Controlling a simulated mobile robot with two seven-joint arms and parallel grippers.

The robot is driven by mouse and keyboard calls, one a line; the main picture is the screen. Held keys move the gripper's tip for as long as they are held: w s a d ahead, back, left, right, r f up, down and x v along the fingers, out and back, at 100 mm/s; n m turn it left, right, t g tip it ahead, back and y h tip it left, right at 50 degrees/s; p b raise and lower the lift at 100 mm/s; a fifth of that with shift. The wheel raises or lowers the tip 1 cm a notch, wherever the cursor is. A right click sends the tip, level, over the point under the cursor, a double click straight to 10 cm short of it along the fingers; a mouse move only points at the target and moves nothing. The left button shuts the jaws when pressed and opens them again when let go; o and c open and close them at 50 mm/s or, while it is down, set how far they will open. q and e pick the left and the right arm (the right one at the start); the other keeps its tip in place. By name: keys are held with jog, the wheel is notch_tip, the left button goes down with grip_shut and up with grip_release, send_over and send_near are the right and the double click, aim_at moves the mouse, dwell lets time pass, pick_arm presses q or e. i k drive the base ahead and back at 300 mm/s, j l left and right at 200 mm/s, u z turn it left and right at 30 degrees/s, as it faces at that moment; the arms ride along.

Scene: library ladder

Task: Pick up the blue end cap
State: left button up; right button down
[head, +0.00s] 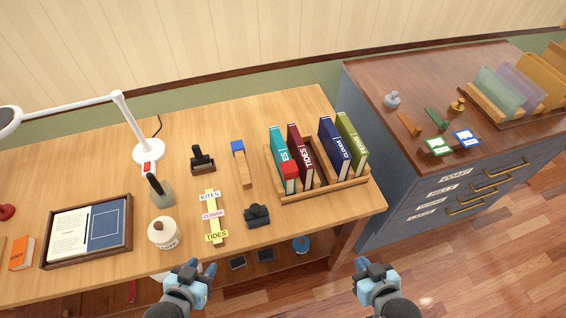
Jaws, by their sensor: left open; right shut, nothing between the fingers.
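A small blue block (238,146) sits at the far end of a light wooden bar (243,170) lying on the wooden table (100,160). It looks like the blue end cap; whether it is joined to the bar I cannot tell. My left gripper (196,268) is open and empty near the table's front edge, well short of the blue block. My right gripper (374,267) is shut and empty, in front of the table's right corner and apart from everything.
A wooden rack (340,187) with several upright books stands right of the bar. A black-handled stamp (202,158), a labelled strip (213,228) and a dark object (257,215) lie around it. A white lamp (149,152) stands left. A cabinet (400,80) is at right.

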aim_at(238, 145)
jog(key=i+j+z, duration=0.15)
jog(key=z, duration=0.2)
jog(key=i+j+z, duration=0.1)
jog(key=j+z, duration=0.25)
